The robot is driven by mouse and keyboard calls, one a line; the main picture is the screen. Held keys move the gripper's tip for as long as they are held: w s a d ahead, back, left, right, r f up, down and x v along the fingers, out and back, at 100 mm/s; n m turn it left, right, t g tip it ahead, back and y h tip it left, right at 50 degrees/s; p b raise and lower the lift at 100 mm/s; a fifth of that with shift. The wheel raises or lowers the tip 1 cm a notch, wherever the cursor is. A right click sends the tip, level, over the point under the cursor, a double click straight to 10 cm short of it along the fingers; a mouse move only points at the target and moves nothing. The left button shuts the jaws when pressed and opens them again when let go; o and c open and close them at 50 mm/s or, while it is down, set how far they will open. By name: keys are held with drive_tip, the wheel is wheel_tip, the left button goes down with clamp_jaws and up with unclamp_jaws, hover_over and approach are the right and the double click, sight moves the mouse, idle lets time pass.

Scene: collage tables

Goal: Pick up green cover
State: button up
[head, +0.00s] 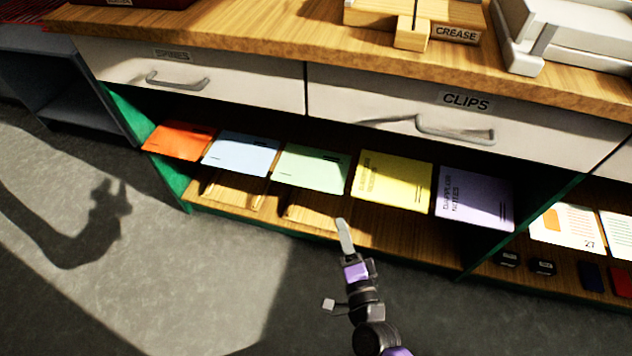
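The green cover (311,168) is a pale green sheet with dark print marks. It lies in the open shelf under the drawers, third from the left in a row of coloured covers. A light blue cover (240,153) is on its left and a yellow cover (392,180) on its right. My gripper (343,236) is in front of the shelf, below and a little right of the green cover, apart from it in the picture. It shows as one narrow grey finger shape, so its opening cannot be made out.
An orange cover (179,141) and a purple cover (474,198) end the row. Above are drawers labelled SPINES (172,54) and CLIPS (466,101), with protruding handles, under a wooden worktop (250,40). A green divider (520,225) stands at right. The grey floor (220,270) in front is clear.

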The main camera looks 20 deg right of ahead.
drive_tip(key=w+f+m+b, duration=0.1)
drive_tip(key=w+f+b, duration=0.1)
drive_tip(key=w, duration=0.5)
drive_tip(key=w+f+m+b, duration=0.2)
drive_tip(key=w, duration=0.4)
drive_tip(key=shift+w+d+h, duration=0.3)
drive_tip(key=shift+w+h, duration=0.1)
drive_tip(key=shift+c, duration=0.2)
clamp_jaws()
